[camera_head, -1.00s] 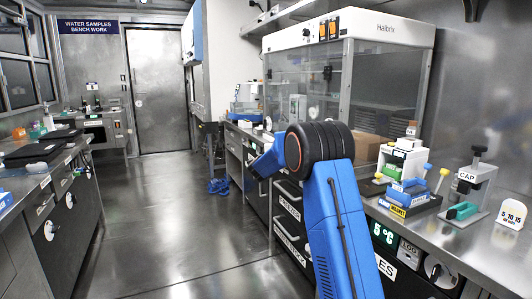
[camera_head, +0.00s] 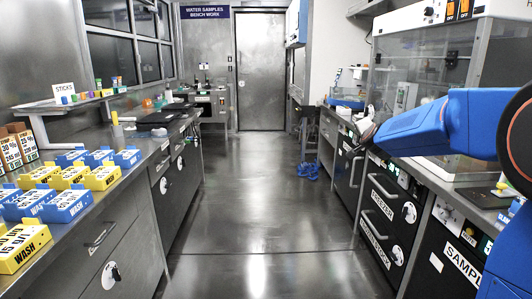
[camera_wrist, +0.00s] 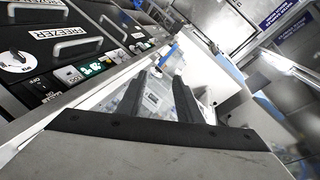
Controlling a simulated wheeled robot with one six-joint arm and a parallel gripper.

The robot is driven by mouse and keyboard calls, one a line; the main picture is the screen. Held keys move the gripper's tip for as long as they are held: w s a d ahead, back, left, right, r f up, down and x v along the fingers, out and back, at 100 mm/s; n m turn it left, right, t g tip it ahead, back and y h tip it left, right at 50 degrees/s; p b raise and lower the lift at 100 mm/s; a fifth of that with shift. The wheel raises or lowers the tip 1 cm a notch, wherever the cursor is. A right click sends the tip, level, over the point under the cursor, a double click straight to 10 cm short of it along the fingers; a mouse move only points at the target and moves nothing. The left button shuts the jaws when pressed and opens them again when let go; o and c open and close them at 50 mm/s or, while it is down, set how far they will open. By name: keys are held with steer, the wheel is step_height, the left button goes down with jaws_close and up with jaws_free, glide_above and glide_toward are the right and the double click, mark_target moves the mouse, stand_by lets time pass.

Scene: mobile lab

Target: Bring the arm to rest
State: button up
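My blue arm (camera_head: 440,122) reaches in from the right edge of the head view, above the right-hand bench. Its gripper end (camera_head: 366,133) points left toward the aisle, in front of the bench edge, and is small and partly hidden there.
The right bench (camera_head: 428,166) has drawers and a glass-fronted cabinet (camera_head: 416,66) close behind my arm. The left bench (camera_head: 135,168) carries yellow boxes (camera_head: 70,177), blue boxes and a stick rack (camera_head: 75,102).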

steer(key=s+a+f+n+g+y, duration=0.1)
steer(key=s+a+f+n+g, duration=0.15)
steer(key=s, duration=0.65)
steer(key=s+a+f+n+g+y, duration=0.1)
steer(key=s+a+f+n+y, duration=0.2)
steer(key=s, duration=0.6)
steer(key=s+a+f+n+g, duration=0.1)
steer(key=s+a+n, duration=0.25)
steer(key=s, duration=0.55)
steer(key=s+f+n+g, duration=0.1)
steer(key=s+f, duration=0.3)
steer(key=s, duration=0.5)
steer(key=s+d+f+n+g+h, duration=0.1)
steer(key=s+f, duration=0.4)
steer(key=s, duration=0.5)
steer(key=s+f+n+g, duration=0.3)
steer(key=s+f+g, duration=0.1)
steer(key=s, duration=0.5)
steer(key=shift+s+d+f, duration=0.25)
steer(key=shift+s+f, duration=0.05)
